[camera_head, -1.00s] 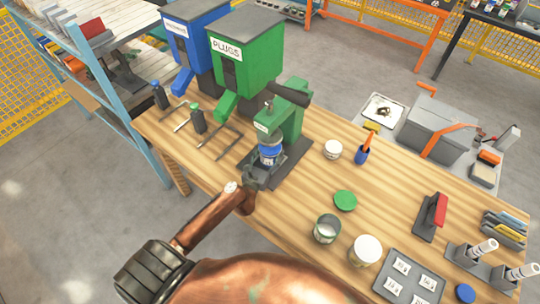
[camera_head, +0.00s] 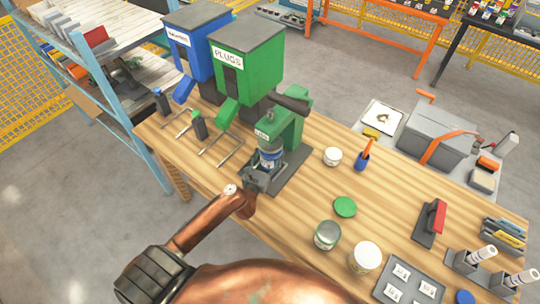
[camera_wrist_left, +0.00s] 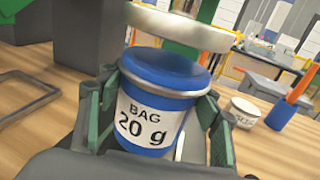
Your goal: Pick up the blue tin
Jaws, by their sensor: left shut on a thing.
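The blue tin (camera_wrist_left: 150,115) has a white label reading "BAG 20 g" and fills the middle of the left wrist view. It stands upright under the round pale plate (camera_wrist_left: 175,28) of the green press (camera_head: 290,122). My left gripper (camera_wrist_left: 152,128) is shut on the tin, one finger on each side. In the head view the tin (camera_head: 269,158) is partly hidden by my left gripper (camera_head: 262,175) and the press. Whether its bottom touches the press base (camera_head: 290,165) cannot be seen. My right gripper is not in view.
The green PLUGS bin (camera_head: 247,60) and a blue bin (camera_head: 195,45) stand behind the press. To the right are a white jar (camera_head: 332,156), a blue cup (camera_head: 362,160), a green lid (camera_head: 345,207) and an open tin (camera_head: 327,235). Wire frames (camera_head: 220,148) lie left.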

